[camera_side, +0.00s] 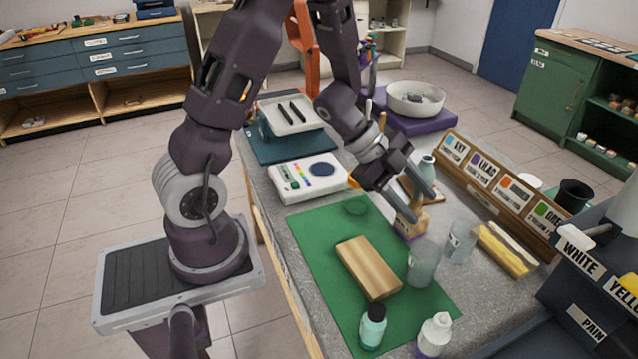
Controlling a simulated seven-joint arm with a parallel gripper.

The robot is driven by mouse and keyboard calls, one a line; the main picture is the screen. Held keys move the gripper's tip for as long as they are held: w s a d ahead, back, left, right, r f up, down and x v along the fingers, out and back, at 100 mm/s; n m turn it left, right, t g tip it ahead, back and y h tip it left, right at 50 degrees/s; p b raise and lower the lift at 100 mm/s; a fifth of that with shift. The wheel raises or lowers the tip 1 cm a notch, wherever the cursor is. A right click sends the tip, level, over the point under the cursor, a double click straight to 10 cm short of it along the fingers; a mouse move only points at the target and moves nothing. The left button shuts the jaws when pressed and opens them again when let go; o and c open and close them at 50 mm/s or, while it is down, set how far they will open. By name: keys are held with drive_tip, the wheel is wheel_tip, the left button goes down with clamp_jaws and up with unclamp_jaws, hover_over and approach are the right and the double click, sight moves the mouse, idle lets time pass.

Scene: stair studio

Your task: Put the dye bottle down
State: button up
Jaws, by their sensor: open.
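Several bottles are in view, and I cannot tell which one the task means. A teal bottle (372,328) with a dark cap stands upright at the front of the green mat (318,235). A white-capped bottle with purple in its base (434,336) stands just right of it. A pale teal bottle (427,166) stands farther back, beyond my gripper. My gripper (420,203) is open and points down over the right side of the mat. A small tan item with a purple base (409,226) stands right under its fingertips, partly hidden; whether they touch is unclear.
A wooden block (368,268) lies on the mat, with clear cups (423,263) to its right. A yellow sponge-like block (504,250) and a labelled wooden rack (498,190) stand at the right. A white scale (308,178) is behind the mat. The mat's left part is clear.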

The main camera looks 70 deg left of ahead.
drive_tip(key=a+r+n+t+y, duration=0.2)
drive_tip(key=a+r+n+y, duration=0.15)
drive_tip(key=r, duration=0.25)
drive_tip(key=a+r+n+t+y, duration=0.1)
drive_tip(key=a+r+n+y, duration=0.25)
drive_tip(key=r, duration=0.35)
drive_tip(key=s+d+r+n+g, duration=0.1)
drive_tip(key=s+d+n, duration=0.1)
drive_tip(key=s, duration=0.5)
drive_tip(key=s+d+r+n+g, duration=0.1)
drive_tip(key=s+d+n, duration=0.2)
drive_tip(key=s, duration=0.5)
drive_tip(key=s+d+r+n+g+h, duration=0.1)
drive_tip(key=s+d+n+g, duration=0.1)
drive_tip(key=s, duration=0.6)
drive_tip(key=shift+d+r+n, duration=0.2)
drive_tip(key=shift+d+n, duration=0.4)
drive_tip(key=shift+d, duration=0.2)
